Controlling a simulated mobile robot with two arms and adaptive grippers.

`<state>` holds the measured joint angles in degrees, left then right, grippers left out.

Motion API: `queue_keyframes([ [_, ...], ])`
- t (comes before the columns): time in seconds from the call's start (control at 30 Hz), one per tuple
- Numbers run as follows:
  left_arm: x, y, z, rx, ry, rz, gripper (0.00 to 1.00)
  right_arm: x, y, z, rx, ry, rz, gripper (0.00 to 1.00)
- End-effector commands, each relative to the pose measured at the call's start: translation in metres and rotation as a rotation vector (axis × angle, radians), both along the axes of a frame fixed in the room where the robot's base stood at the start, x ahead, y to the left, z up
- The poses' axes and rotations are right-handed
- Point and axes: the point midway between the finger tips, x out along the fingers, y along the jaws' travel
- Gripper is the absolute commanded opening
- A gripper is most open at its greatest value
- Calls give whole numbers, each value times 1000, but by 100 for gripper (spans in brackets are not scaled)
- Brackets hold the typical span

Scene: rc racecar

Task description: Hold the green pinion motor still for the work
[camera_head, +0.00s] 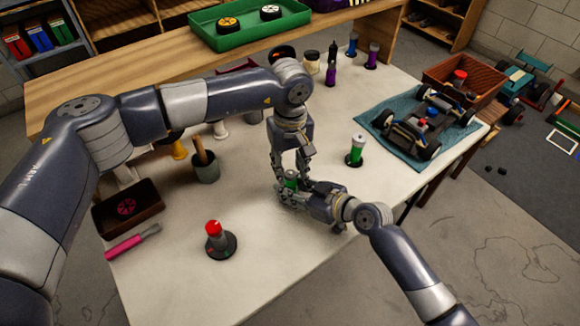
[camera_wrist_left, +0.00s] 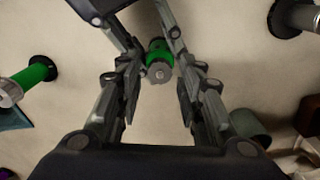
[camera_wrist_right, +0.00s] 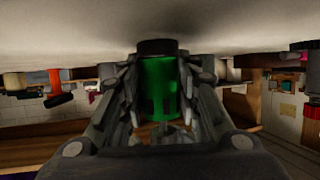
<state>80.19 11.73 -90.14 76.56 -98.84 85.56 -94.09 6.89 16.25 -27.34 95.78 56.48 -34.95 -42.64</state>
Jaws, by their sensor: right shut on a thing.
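The green pinion motor (camera_head: 291,180) stands upright on the white table, mostly hidden by my grippers in the head view. In the left wrist view the green motor (camera_wrist_left: 158,52) shows its silver gear-like top. My right gripper (camera_head: 297,192) comes in low from the right and is shut on the motor's side. In the right wrist view the green body (camera_wrist_right: 158,85) fills the space between the fingers, with its dark base against the table. My left gripper (camera_head: 290,168) points down above the motor, with its fingers apart on either side of its top.
Another green cylinder (camera_head: 356,150) stands to the right, before a blue mat with a car chassis (camera_head: 425,125). A red-topped cylinder (camera_head: 216,240) stands front left. A cup (camera_head: 205,167), a dark tray (camera_head: 127,208) and a pink-handled tool (camera_head: 132,242) lie left. The front middle is clear.

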Motion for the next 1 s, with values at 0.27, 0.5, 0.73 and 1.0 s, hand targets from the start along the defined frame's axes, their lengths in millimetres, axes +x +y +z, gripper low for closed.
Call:
queue_keyframes([
  [0.27,0,0,-1,1,0,0,42,-1,0,-1,-2,2,1,1],
  [0.5,1,0,19,-1,-3,0,42,-1,0,-1,-2,2,1,1],
  [0.73,1,0,68,0,-3,1,42,-1,0,-1,-1,2,1,1],
  [1.0,0,0,111,0,-1,0,42,-1,0,-1,-1,2,1,1],
])
